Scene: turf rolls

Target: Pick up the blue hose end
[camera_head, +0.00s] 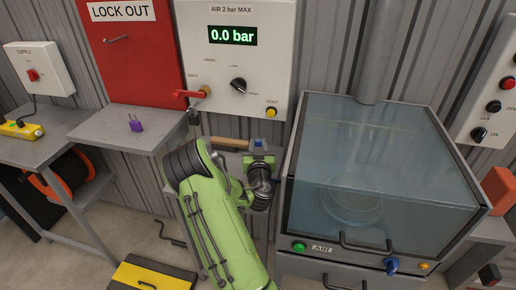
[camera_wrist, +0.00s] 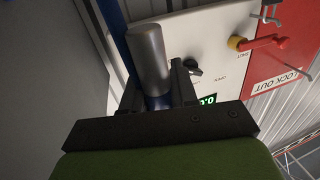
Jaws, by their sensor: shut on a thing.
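In the wrist view the blue hose end shows as a grey metal cylinder (camera_wrist: 150,60) with a blue part (camera_wrist: 158,102) at its base. My gripper (camera_wrist: 155,88) is shut on it, one black finger on each side. A blue length, perhaps the hose, runs behind it at the upper left. In the head view my gripper (camera_head: 262,188) is at the bench between the gauge panel and the clear-lidded cabinet. My green arm covers most of the grip there. A small blue piece (camera_head: 258,143) shows just beyond the wrist; I cannot tell whether it is the hose end.
The gauge panel (camera_head: 225,75) reads 0.0 bar, with a red handle (camera_head: 190,94) near my arm. The clear-lidded cabinet (camera_head: 375,165) stands close on the right. A grey shelf (camera_head: 105,130) with a purple padlock (camera_head: 135,123) is left. A yellow step (camera_head: 150,275) is below.

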